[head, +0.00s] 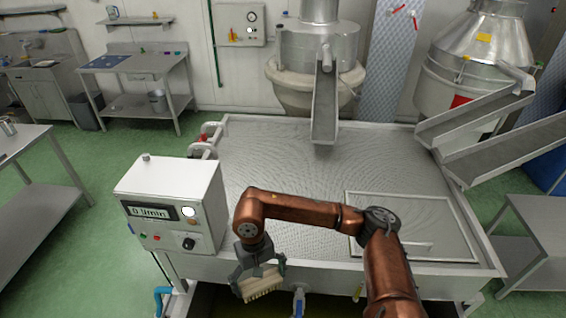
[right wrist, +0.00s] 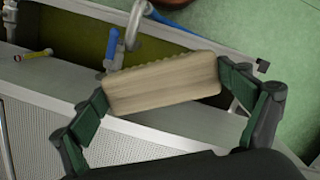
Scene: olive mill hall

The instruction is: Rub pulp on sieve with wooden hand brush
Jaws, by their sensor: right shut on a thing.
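My right gripper (head: 257,268) is shut on the wooden hand brush (head: 262,284), in front of the sieve's front edge. In the right wrist view the pale wooden brush back (right wrist: 165,84) sits between the two green-padded fingers (right wrist: 165,108). In the head view its pale bristles point down. The sieve (head: 290,165) is a wide perforated metal surface behind the gripper, and the brush is apart from it. I cannot make out any pulp on it. My left gripper is not in view.
A white control box (head: 172,207) stands left of the brush. A metal chute (head: 325,105) comes down at the sieve's back, and more chutes (head: 475,120) reach its right side. A framed panel (head: 415,225) lies on the sieve's right. A blue-handled valve (head: 299,302) hangs below the front edge.

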